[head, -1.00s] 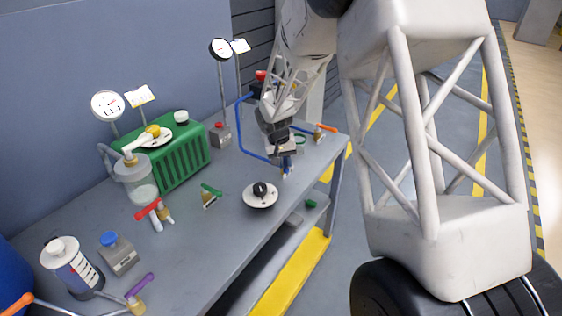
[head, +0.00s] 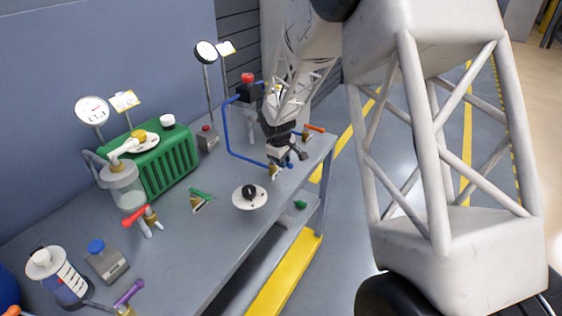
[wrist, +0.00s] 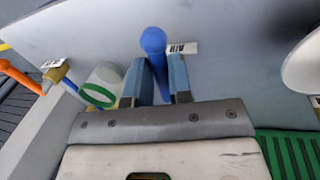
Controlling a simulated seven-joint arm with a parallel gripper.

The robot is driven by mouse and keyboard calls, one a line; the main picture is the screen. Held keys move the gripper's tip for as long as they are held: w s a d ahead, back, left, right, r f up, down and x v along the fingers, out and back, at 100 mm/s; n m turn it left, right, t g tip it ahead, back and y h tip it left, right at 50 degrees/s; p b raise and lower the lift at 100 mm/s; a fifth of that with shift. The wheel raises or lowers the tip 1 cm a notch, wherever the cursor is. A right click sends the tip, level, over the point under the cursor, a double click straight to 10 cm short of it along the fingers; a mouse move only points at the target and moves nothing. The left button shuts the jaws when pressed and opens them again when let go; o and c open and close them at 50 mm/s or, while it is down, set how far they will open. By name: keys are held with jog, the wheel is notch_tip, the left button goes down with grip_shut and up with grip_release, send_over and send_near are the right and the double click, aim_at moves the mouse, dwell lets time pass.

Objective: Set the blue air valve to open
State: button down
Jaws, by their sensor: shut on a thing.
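The blue air valve shows in the wrist view as a blue handle (wrist: 153,42) with a rounded end, beside a small white AIR label (wrist: 183,48). My gripper (wrist: 160,80) is shut on this handle, one finger on each side; the handle's rounded end sticks out past the fingertips. In the head view my gripper (head: 279,163) is low over the right end of the bench, at the valve's brass body (head: 273,173). The gripper hides most of the valve there. I cannot tell the handle's angle against its pipe.
A blue pipe (head: 228,135) runs to the valve. Close by are an orange-handled valve (head: 314,128) and a green ring (wrist: 99,96). A round dial with a black knob (head: 250,196) sits on the bench (head: 205,235). A green ribbed unit (head: 170,160) stands further left.

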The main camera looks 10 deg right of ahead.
jog(key=shift+w+d+n, duration=0.15)
jog(key=shift+n, duration=0.25)
jog(key=c, duration=1)
grip_release()
jog(key=shift+c, duration=0.2)
jog(key=shift+r, duration=0.15)
notch_tip(320, 180, up, 7)
jog(key=s+a, duration=0.1)
jog(key=shift+r, duration=0.2)
